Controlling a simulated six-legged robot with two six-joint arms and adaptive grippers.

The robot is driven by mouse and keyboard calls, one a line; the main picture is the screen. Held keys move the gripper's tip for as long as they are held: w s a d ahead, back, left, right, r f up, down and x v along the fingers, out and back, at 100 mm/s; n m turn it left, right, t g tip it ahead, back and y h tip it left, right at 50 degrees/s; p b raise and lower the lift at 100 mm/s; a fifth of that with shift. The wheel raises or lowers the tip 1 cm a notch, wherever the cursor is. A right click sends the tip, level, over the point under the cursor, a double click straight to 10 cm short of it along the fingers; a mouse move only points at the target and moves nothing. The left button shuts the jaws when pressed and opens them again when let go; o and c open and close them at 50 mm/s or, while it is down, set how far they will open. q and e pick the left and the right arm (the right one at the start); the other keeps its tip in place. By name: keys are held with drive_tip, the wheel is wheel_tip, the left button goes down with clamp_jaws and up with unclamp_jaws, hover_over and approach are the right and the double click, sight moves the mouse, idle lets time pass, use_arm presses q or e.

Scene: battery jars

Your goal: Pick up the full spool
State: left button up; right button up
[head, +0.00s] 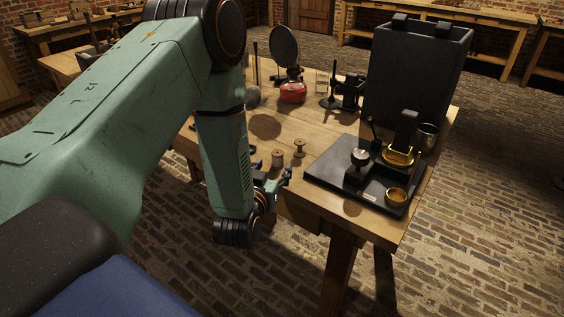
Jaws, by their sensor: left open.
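Two small brown spools stand upright near the front edge of the wooden table. The left spool (278,158) looks thick through its middle, as if wound full. The right spool (299,148) has a narrower waist and looks emptier. My left gripper (284,178) is open and empty at the table's front edge, just in front of the left spool and apart from it. The arm hides part of the table to the left. My right gripper is not in view.
A black tray (336,181) with brass cups and a small device sits at the table's right end. A tall dark box (414,80) stands behind it. A red flask (293,92), a round dark disc (284,46) and a black stand (348,92) are farther back. The table middle is clear.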

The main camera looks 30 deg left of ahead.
sight(276, 159)
use_arm(q)
drive_tip(key=w+a, duration=0.1)
drive_tip(key=w+a+f, duration=0.1)
drive_tip(key=w, duration=0.1)
drive_tip(key=shift+a+f, duration=0.2)
drive_tip(key=x, duration=0.1)
drive_tip(key=b+x, duration=0.1)
drive_tip(key=x, duration=0.1)
drive_tip(key=shift+w+d+r, duration=0.2)
drive_tip(key=shift+w, duration=0.35)
drive_tip(key=shift+w+a+f, duration=0.25)
drive_tip(key=shift+w+a, duration=0.05)
drive_tip(key=shift+d+r, duration=0.2)
drive_tip(key=shift+c, duration=0.2)
drive_tip(key=shift+s+d, duration=0.1)
drive_tip(key=shift+c, duration=0.8)
drive_tip(key=shift+a+f, duration=0.1)
drive_tip(key=shift+a, duration=0.1)
drive_tip(key=c, duration=0.4)
drive_tip(key=shift+d, duration=0.1)
drive_tip(key=c, duration=0.5)
